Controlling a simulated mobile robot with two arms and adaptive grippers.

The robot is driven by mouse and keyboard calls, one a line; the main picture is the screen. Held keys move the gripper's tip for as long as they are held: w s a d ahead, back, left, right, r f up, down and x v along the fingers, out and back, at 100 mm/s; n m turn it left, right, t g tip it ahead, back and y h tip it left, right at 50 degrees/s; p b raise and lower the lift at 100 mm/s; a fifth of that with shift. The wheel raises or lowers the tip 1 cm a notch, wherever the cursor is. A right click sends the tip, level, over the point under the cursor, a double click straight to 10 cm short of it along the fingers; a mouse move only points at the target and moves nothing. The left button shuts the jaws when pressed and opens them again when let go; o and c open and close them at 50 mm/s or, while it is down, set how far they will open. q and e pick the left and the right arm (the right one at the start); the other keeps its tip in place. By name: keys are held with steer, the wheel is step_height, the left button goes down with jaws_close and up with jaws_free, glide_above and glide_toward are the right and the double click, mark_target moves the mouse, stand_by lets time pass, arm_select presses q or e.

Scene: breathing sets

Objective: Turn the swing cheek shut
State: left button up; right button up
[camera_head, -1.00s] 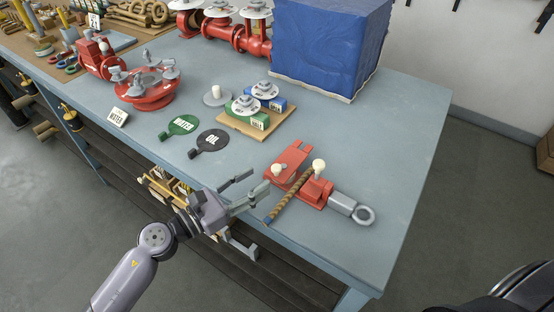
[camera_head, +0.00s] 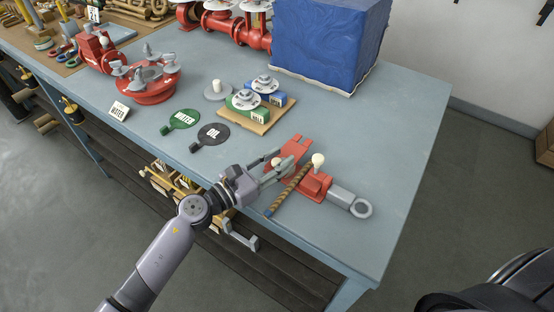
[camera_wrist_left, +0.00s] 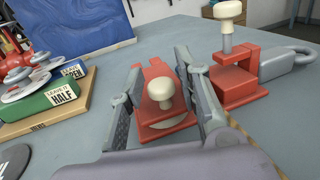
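The red swing cheek (camera_head: 296,145) with a cream knob lies at the left end of the red clamp body (camera_head: 316,187) near the bench's front edge. The clamp body has a second, taller cream knob (camera_head: 318,160) and a grey eye end (camera_head: 361,208). A brown rope (camera_head: 287,192) lies beside the body, partly behind my fingers in the wrist view. My left gripper (camera_head: 282,160) is open, its fingers on either side of the cheek. In the left wrist view the cheek's knob (camera_wrist_left: 161,89) stands between the two fingers, with gaps visible. My right gripper is out of view.
A blue covered box (camera_head: 329,45) stands at the back. The bench is clear to the right of the clamp.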

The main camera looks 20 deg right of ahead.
arm_select(q)
jaws_close()
steer(key=shift+a, duration=0.1)
stand_by(0.5)
